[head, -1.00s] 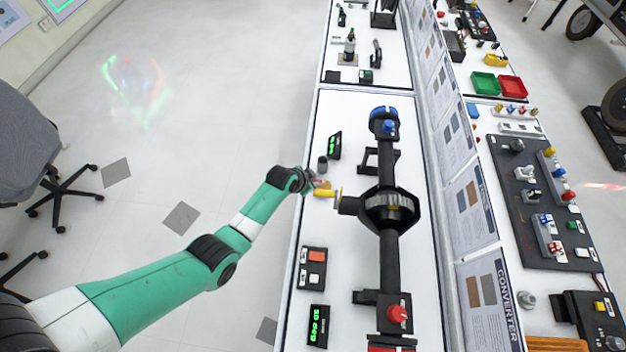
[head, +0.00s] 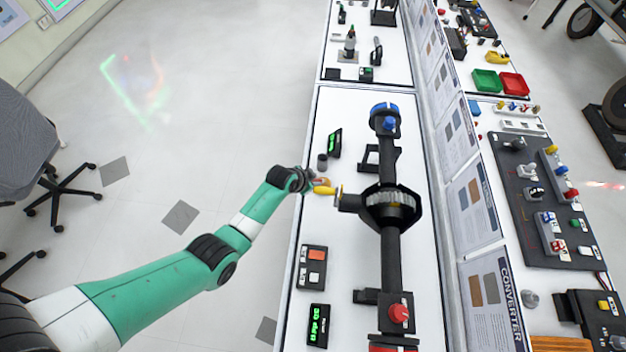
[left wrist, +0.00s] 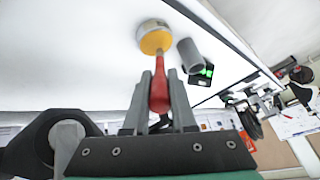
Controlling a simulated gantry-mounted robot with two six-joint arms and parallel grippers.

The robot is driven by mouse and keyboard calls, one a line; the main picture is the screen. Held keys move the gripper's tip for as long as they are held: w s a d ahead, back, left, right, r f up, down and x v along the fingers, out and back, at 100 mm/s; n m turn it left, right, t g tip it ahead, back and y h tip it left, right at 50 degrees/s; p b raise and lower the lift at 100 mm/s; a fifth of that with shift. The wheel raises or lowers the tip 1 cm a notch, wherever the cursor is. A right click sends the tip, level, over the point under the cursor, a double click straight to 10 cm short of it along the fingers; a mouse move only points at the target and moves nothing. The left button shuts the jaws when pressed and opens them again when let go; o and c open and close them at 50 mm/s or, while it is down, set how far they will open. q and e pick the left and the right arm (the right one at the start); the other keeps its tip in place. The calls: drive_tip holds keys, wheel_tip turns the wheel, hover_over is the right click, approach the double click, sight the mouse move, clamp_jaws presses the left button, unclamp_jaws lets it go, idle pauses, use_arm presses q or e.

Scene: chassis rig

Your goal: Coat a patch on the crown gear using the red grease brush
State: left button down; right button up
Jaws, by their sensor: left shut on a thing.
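My left gripper (head: 308,182) is over the near left edge of the bench, left of the axle. In the left wrist view the fingers (left wrist: 159,88) are shut on the red grease brush (left wrist: 158,97). The brush's far end meets a white-rimmed yellow disc (left wrist: 154,41), perhaps a grease pot; whether it touches is unclear. The brush is mostly hidden in the head view. The crown gear (head: 388,197) shows as pale grey teeth inside the black axle housing (head: 407,212), right of the gripper and apart from it. My right gripper is out of view.
A dark grey cylinder (head: 322,162) stands close by. The black axle tube (head: 391,258) runs along the bench, with a red knob (head: 398,313). A button box (head: 312,268) lies at front left.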

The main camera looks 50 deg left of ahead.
use_arm(q)
drive_tip(key=shift+f+b, duration=0.45)
drive_tip(key=shift+f, duration=0.25)
idle(1.1)
drive_tip(key=shift+r, duration=0.15)
wheel_tip(320, 180, up, 7)
drive_tip(key=p, duration=0.6)
drive_tip(key=shift+p, duration=0.4)
